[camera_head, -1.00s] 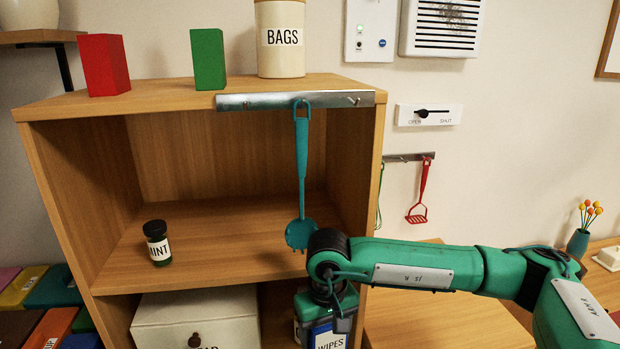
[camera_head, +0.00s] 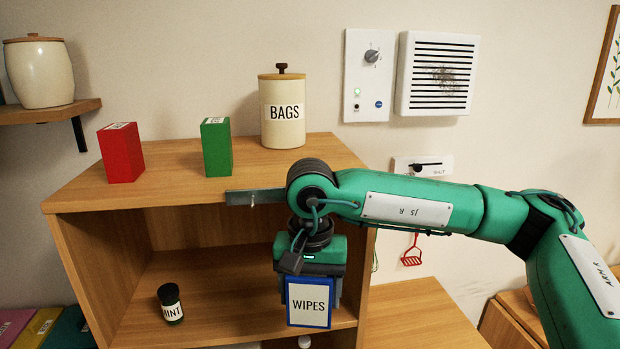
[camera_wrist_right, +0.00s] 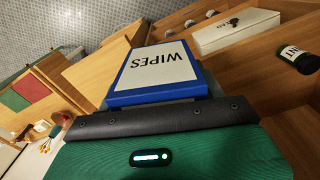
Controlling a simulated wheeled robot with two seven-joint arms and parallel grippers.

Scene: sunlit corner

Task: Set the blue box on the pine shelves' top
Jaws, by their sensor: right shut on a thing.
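The blue box (camera_head: 309,303) has a white label that reads WIPES. My right gripper (camera_head: 310,280) is shut on it and holds it in front of the shelves' middle opening, below the top. The box also shows in the right wrist view (camera_wrist_right: 155,75), held at the gripper's (camera_wrist_right: 160,103) end. The pine shelves' top (camera_head: 170,165) carries a red box (camera_head: 121,153), a green box (camera_head: 216,147) and a cream BAGS canister (camera_head: 283,110). My right arm hides the top's right front corner. My left gripper is not in view.
A dark MINT jar (camera_head: 171,304) stands on the shelf inside. Bare room lies on the top in front of the boxes and canister. A wall panel (camera_head: 368,75) and a vent (camera_head: 438,74) are behind.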

